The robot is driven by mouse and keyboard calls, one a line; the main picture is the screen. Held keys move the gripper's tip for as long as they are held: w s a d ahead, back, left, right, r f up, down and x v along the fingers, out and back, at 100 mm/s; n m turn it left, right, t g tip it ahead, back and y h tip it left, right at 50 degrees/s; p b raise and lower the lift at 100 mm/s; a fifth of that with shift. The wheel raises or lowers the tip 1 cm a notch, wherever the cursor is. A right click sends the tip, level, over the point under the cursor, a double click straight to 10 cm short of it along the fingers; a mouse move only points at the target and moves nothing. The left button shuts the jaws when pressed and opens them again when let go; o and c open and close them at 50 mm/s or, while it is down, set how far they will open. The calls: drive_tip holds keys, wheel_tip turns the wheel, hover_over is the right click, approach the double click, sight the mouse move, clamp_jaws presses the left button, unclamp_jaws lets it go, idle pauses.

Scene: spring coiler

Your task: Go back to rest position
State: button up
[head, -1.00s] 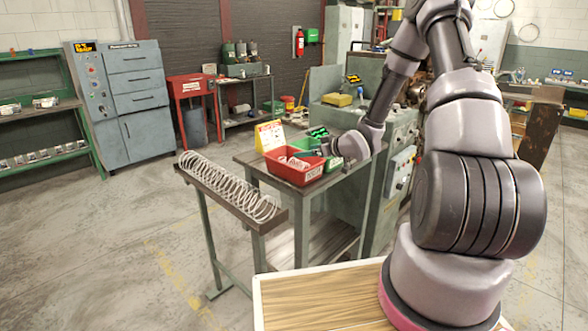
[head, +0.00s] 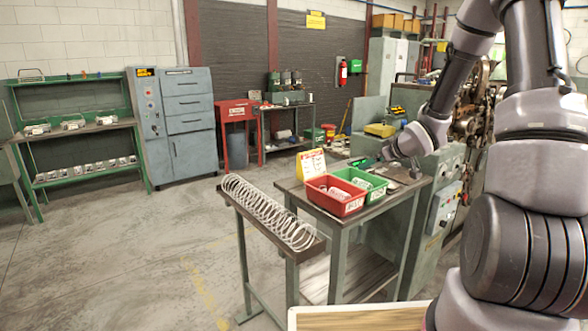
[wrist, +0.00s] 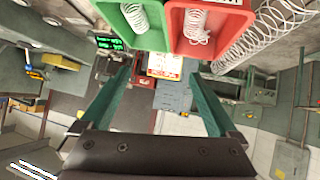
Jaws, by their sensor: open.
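My gripper (head: 388,154) is at the end of my arm in the head view, above the small worktable (head: 290,184) and close behind the green bin (head: 376,194). In the wrist view its two green fingers (wrist: 160,72) stand wide apart with nothing between them. The red bin (head: 336,206) sits beside the green bin on the table. Each bin holds a pale coil spring, seen clearly in the wrist view, such as the spring in the red bin (wrist: 197,26). The fingers do not appear to touch either bin.
A narrow rack (head: 258,225) with a long row of coils stands left of the table. A yellow sign (head: 311,163) stands behind the bins. The green coiler machine (head: 447,205) is to the right. The floor (head: 130,260) on the left is open.

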drive_tip(key=s+d+r+m+g+h, duration=0.1)
drive_tip(key=s+d+r+m+h, duration=0.15)
drive_tip(key=s+r, duration=0.4)
drive_tip(key=s+d+r+m+h, duration=0.1)
drive_tip(key=s+r+m+h, duration=0.2)
drive_tip(key=r, duration=0.6)
drive_tip(key=s+a+r+m+g+y, duration=0.1)
drive_tip(key=s+a+r+m+y, duration=0.1)
drive_tip(key=s, duration=0.9)
drive_tip(key=s+a+r+m+g+y, duration=0.1)
drive_tip(key=s+a+r, duration=0.4)
drive_tip(key=s, duration=0.6)
drive_tip(key=shift+s+r+m+y, duration=0.4)
drive_tip(key=shift+m+y, duration=0.15)
drive_tip(key=shift+m, duration=0.2)
